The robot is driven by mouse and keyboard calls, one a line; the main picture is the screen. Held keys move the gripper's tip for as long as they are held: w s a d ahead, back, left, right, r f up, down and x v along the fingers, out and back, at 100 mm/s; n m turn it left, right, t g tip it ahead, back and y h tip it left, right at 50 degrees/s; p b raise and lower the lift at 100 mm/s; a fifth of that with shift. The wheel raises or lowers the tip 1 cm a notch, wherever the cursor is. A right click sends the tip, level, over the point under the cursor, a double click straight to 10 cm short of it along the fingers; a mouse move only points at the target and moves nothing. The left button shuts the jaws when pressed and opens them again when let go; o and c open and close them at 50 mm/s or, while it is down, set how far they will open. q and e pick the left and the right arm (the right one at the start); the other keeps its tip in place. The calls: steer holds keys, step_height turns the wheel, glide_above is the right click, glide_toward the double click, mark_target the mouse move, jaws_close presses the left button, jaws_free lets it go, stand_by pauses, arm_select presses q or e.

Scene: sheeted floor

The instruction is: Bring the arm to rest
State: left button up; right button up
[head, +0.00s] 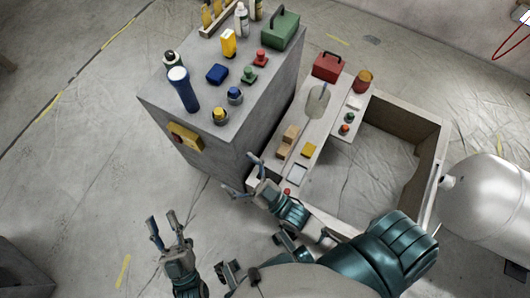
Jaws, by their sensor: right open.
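My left gripper (162,219) is at the lower left, over the bare floor. Its fingers are apart, with nothing between them. My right gripper (238,173) is beside the near corner of the grey block and the near end of the low bench. Its fingers are spread wide and nothing is held. The teal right arm (292,212) is bent, with the gripper pointing up and left in the picture. In this view I cannot tell whether the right fingers touch the block or the bench.
A grey block (174,152) carries bottles, coloured knobs and a green box (281,28). A low bench (309,136) holds a red toolbox (327,66), wooden blocks and small parts. An open frame (432,132) and white tank (490,195) stand right.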

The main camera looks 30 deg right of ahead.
steer(key=s+d+r+m+t+h, duration=0.3)
steer(key=s+d+r, duration=0.1)
steer(key=d+r, duration=0.1)
steer(key=shift+d+m, duration=0.3)
steer(key=shift+d, duration=0.4)
steer(key=shift+a+f, duration=0.1)
